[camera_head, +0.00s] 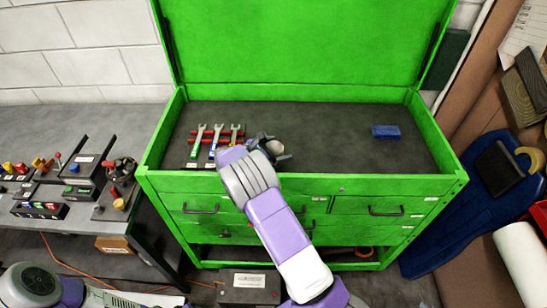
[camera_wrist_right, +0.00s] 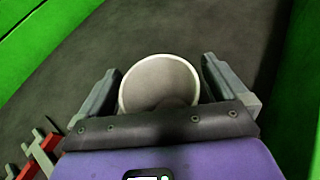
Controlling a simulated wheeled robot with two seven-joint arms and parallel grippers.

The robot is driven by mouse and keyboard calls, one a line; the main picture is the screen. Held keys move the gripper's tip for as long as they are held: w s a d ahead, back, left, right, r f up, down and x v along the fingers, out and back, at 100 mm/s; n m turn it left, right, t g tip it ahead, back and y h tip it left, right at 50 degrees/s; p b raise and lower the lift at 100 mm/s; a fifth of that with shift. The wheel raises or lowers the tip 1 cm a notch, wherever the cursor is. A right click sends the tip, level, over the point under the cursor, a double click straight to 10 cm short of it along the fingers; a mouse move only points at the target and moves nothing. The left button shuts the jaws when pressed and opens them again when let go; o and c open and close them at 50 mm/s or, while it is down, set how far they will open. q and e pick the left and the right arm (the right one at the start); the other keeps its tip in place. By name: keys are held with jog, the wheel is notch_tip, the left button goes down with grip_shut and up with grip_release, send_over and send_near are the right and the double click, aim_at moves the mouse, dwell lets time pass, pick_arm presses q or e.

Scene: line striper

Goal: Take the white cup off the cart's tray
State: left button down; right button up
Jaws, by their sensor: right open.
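The white cup (camera_wrist_right: 160,84) sits on the dark tray (camera_wrist_right: 222,30) of the green cart. In the right wrist view its round rim and grey inside lie between the two fingers of my right gripper (camera_wrist_right: 160,88). The fingers stand open on either side of it, and the gripper body hides its near edge. In the head view my right gripper (camera_head: 268,144) reaches over the tray's front edge, and the cup (camera_head: 284,156) shows only in part beside it. My left gripper is not in view.
Several wrenches (camera_head: 217,138) on a red rack lie just left of my right gripper. A blue block (camera_head: 385,132) lies on the right of the tray. Green walls and a raised lid (camera_head: 300,45) bound the tray. Its right half is mostly clear.

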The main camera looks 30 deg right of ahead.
jog(key=shift+c, duration=0.3)
jog(key=c, duration=1)
jog(key=shift+r, duration=0.1)
